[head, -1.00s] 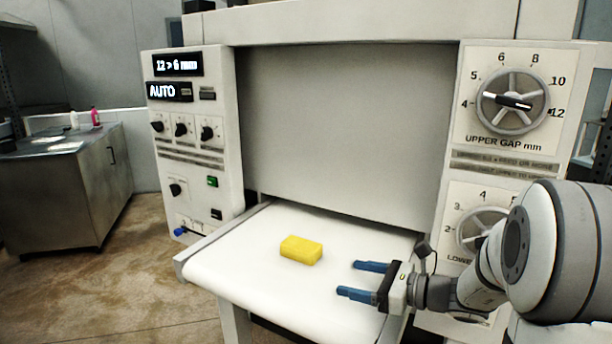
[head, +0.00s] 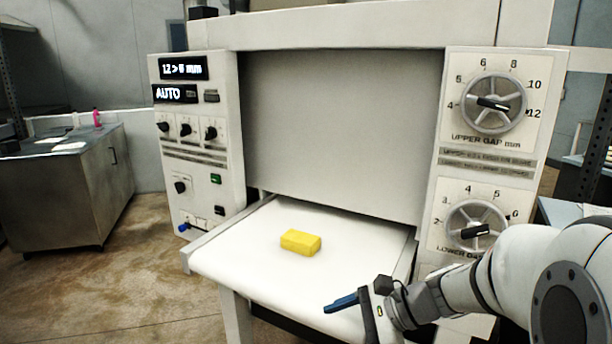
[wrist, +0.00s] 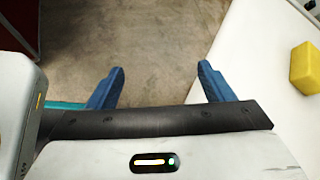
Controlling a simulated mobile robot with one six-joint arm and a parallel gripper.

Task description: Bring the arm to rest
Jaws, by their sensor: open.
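My gripper (head: 342,303) is at the front right edge of the white belt table in the head view, with blue fingers pointing left. In the wrist view my gripper (wrist: 160,82) has its two blue fingers spread apart, with nothing between them but the floor beyond. A yellow block (head: 300,243) lies on the white belt (head: 250,262), apart from my gripper. The block also shows at the right edge of the wrist view (wrist: 304,68).
The roller sheeter has a left control panel (head: 198,180) and a right panel with an upper gap dial (head: 494,103) and a lower gap dial (head: 476,226). A steel cabinet (head: 60,195) stands at the left. Open floor (head: 135,275) lies between.

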